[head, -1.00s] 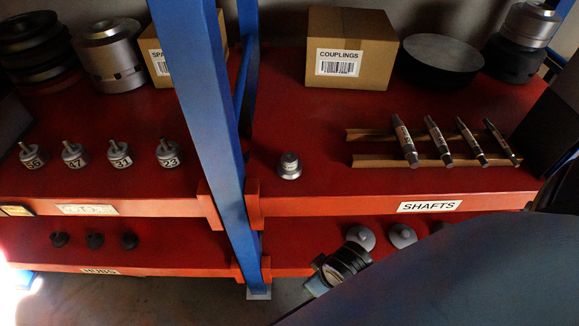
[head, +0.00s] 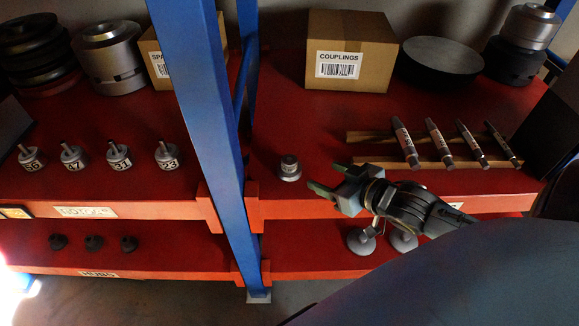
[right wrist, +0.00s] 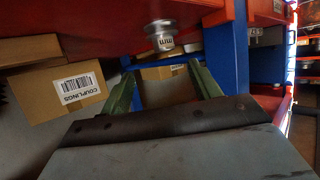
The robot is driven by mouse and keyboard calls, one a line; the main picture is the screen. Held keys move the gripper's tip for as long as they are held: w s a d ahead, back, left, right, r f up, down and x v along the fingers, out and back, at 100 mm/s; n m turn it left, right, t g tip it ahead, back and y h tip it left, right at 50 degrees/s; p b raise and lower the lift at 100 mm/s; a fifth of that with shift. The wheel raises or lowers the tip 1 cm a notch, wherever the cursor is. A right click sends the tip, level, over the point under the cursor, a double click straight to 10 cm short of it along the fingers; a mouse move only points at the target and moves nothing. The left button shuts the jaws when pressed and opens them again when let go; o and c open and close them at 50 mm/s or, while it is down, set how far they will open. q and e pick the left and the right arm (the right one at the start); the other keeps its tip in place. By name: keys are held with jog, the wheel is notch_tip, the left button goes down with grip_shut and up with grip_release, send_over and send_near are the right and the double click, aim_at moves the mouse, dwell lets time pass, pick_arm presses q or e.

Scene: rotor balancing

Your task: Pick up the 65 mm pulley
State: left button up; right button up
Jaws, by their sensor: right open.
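A small silver stepped round part, which looks like the pulley (head: 289,168), stands alone on the red upper shelf, just right of the blue post. In the right wrist view the pulley (right wrist: 161,36) shows "mm" on its side; I cannot read the number. My right gripper (head: 328,178) has green fingers and is open and empty, just right of the pulley and apart from it. In the right wrist view my right gripper (right wrist: 160,82) has its fingers spread, with the pulley above the gap between them in the picture. My left gripper is not in view.
The blue post (head: 205,110) stands left of the pulley. Several shafts (head: 404,142) lie on wooden rails to the right. A couplings box (head: 349,75) is behind. Numbered rotors (head: 119,155) stand left of the post. Grey discs (head: 360,241) sit on the lower shelf.

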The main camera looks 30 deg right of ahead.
aim_at(293, 162)
jog(key=b+x, duration=0.1)
jog(key=x, duration=0.7)
jog(key=shift+w+r, duration=0.1)
jog(key=shift+a+r+b+x, duration=0.1)
jog(key=shift+b+x, duration=0.1)
jog(key=shift+x, duration=0.65)
jog(key=shift+a+r+b+x, duration=0.1)
jog(key=shift+a+b+x, duration=0.05)
jog(key=shift+x, duration=0.75)
jog(key=shift+a+r+b+x, duration=0.1)
jog(key=shift+b+x, duration=0.1)
jog(key=shift+x, duration=0.65)
jog(key=c, duration=1.2)
